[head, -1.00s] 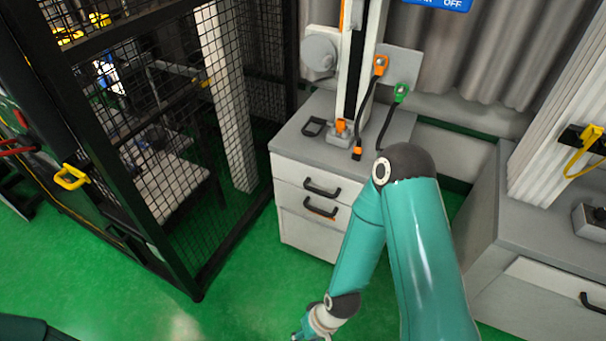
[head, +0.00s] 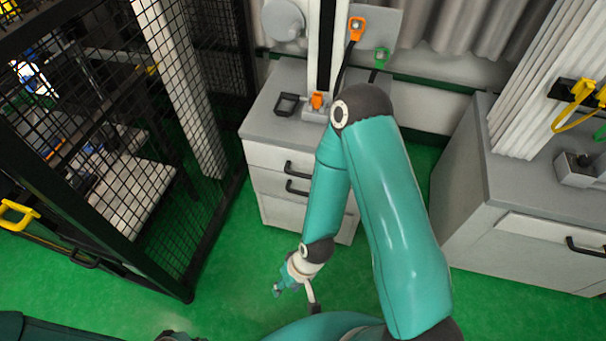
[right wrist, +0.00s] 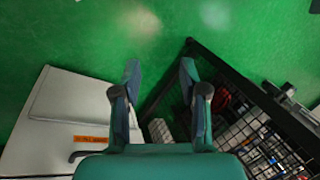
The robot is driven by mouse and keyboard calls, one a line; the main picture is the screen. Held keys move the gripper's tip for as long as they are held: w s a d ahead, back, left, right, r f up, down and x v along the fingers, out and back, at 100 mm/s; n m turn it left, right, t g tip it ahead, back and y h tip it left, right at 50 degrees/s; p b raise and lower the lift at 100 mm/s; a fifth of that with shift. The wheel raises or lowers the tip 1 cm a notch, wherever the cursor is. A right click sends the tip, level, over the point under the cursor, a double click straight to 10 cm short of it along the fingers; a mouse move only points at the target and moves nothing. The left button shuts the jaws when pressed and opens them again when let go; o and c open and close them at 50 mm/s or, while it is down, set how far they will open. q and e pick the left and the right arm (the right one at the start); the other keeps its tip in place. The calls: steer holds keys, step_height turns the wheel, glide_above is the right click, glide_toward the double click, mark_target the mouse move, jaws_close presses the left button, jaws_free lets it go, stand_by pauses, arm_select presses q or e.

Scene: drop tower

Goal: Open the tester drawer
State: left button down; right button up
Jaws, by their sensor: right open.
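The tester cabinet (head: 262,157) stands in the middle of the head view, light grey with two stacked drawers. The upper drawer's black handle (head: 297,168) and the lower drawer's black handle (head: 297,187) show at my right forearm's left edge. Both drawers look shut; my arm hides their right part. My right gripper (head: 296,297) hangs in front of the cabinet, below the handles in the picture and apart from them. In the right wrist view its fingers (right wrist: 160,75) are spread and empty, with a pale drawer front bearing an orange label (right wrist: 91,139) at left.
A black mesh cage (head: 165,270) stands left of the cabinet. A tester with an orange plug (head: 357,28) and green plug (head: 381,56) rises on the cabinet top. Another grey cabinet (head: 470,190) stands at right. Green floor (head: 232,262) in front is clear.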

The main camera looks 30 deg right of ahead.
steer(key=w+d+f+m+t+h+b, duration=0.1)
steer(key=w+f+m+t+b, duration=0.2)
steer(key=w+b, duration=0.25)
steer(key=w+d+f+m+t+h+b, duration=0.1)
steer(key=w+f+m+t+h+b, duration=0.15)
steer(key=w+b, duration=0.35)
steer(key=m+t+h+b, duration=0.4)
steer(key=m+h+b, duration=0.8)
steer(key=m+b, duration=0.8)
glide_toward(302, 175)
steer(key=x, duration=0.3)
steer(key=b+x, duration=0.1)
steer(key=x, duration=0.3)
steer(key=b+x, duration=0.1)
steer(key=x, duration=0.2)
steer(key=shift+w+d+f, duration=0.2)
steer(key=shift+f, duration=0.25)
jaws_close()
